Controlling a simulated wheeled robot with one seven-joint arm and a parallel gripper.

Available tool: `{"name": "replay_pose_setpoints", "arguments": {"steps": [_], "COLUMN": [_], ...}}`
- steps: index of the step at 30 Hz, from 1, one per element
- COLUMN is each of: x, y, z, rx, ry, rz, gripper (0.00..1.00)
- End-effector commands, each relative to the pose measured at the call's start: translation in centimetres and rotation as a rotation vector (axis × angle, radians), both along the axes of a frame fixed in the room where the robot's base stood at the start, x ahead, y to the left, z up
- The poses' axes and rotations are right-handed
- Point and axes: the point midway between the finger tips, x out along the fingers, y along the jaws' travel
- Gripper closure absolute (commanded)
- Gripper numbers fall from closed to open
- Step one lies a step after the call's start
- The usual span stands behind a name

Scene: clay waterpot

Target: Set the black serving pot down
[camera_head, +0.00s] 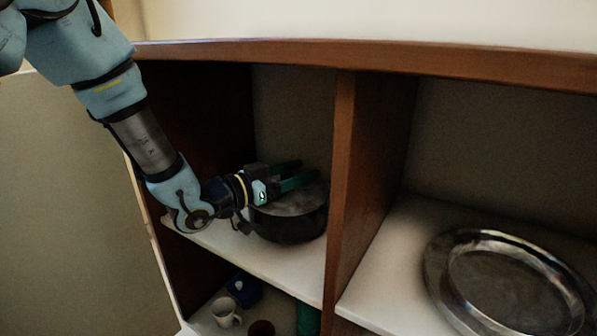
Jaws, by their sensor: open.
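The black serving pot (288,227) is dark and round with a greyish top. It sits upright on the white shelf (235,243) in the left compartment of the wooden cabinet. My gripper (299,172) reaches in from the left and is open, with green fingers over the top of the pot at its back part. Whether the fingers touch the pot cannot be told. The gripper and wrist hide part of the pot's top and left side.
A wooden divider (343,185) stands close to the pot's right. A metal tray (438,290) lies in the right compartment. Below are a white mug (224,313), a blue item (245,290), a brown item (262,328) and a green item (308,318). The shelf's front left is clear.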

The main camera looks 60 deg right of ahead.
Motion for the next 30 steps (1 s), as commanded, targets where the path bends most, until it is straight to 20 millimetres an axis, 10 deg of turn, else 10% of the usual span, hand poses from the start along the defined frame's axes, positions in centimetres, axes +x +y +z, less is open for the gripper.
{"name": "replay_pose_setpoints", "arguments": {"steps": [21, 30], "x": [4.1, 4.5], "y": [9.8, 11.2], "z": [0.3, 0.3], "rx": [0.001, 0.000], "ry": [0.001, 0.000], "rz": [0.003, 0.000], "gripper": [0.36, 0.36]}}
